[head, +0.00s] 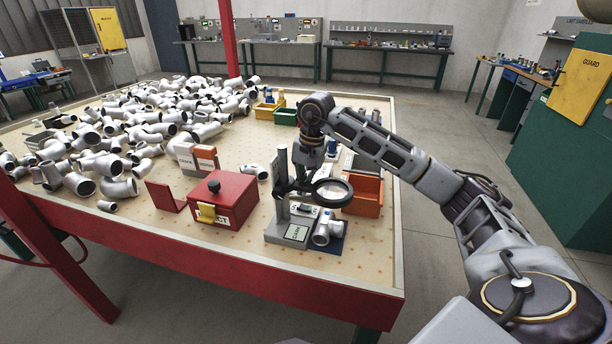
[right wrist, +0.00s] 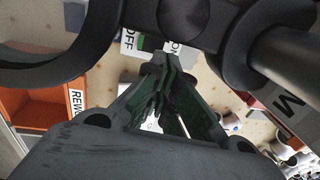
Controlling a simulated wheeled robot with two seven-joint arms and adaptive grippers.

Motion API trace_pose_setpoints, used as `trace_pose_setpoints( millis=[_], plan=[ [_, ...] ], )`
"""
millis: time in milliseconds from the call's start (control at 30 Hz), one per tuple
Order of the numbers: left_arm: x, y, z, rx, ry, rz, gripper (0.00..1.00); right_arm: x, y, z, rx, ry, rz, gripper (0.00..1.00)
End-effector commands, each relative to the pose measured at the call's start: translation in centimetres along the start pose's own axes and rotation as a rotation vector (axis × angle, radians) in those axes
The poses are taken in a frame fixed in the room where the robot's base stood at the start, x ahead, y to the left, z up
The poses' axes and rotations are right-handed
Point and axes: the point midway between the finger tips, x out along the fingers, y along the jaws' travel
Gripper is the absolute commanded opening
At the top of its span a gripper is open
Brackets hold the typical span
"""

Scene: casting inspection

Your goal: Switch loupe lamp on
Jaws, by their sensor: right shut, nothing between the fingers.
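The loupe stands near the front edge of the table, with a grey post (head: 282,180) and a black magnifier ring (head: 333,192). A pipe casting (head: 326,229) lies below the ring. My right gripper (head: 304,183) is down beside the post, partly hidden by the loupe's black arm. In the right wrist view its fingers (right wrist: 163,68) are shut and empty. The tips lie close to a white switch plate (right wrist: 129,44) marked OFF and ON, with a green part. I cannot tell whether they touch it. The black ring (right wrist: 50,88) and the loupe's joint cross the near view. My left gripper is out of view.
A red box (head: 232,203) with a yellow tag stands left of the loupe. An orange bin (head: 368,194) is close on the right, marked REWORK in part in the wrist view (right wrist: 32,104). Many pipe castings (head: 150,125) are heaped at the back left.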

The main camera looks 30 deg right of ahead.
Motion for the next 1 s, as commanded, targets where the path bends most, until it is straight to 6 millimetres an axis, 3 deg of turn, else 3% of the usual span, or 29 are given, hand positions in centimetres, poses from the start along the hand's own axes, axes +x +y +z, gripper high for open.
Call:
trace_pose_setpoints(
  millis=[300, 1000],
  plan=[
    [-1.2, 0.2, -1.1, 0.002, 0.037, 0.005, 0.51, 3.5, 0.0, 0.0, 0.000, -0.002, 0.000, 0.00],
    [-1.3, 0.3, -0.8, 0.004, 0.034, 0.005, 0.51, 4.5, -0.1, 0.0, 0.000, 0.000, 0.001, 0.00]
  ],
)
